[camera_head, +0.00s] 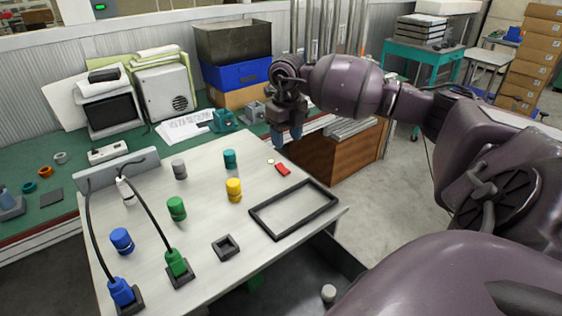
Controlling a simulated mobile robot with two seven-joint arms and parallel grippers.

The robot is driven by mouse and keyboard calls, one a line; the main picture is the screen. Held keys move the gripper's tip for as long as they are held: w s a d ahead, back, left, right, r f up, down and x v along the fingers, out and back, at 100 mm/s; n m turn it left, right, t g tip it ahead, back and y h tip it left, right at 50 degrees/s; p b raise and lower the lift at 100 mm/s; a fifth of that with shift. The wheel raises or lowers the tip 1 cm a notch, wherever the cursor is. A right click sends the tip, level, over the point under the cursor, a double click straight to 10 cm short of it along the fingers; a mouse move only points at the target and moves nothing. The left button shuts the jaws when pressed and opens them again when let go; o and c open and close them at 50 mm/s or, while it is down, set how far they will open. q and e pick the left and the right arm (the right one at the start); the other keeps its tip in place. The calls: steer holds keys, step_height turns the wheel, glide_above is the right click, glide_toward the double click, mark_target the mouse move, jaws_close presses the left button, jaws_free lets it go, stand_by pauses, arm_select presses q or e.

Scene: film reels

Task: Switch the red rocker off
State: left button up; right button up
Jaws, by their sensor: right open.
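A small red rocker (283,169) lies on the pale board, near its right side and behind the black rectangular frame. I cannot tell which way it is tilted. A small pale round spot (270,161) is just beside it. My right gripper (287,136) comes in from the right and points down, with bluish fingertips above and behind the rocker, apart from it. Its jaws are open and nothing shows between them. My left gripper is not in view.
The pale board (215,210) carries blue, green, yellow, teal and grey knobs, a black rectangular frame (293,209) and a small black square frame (226,247). Cables run to a blue plug (122,291) and a green plug (177,263). Bins (235,78) stand behind.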

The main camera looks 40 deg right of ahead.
mark_target(286, 171)
step_height(286, 171, down, 8)
steer(key=shift+f, duration=0.95)
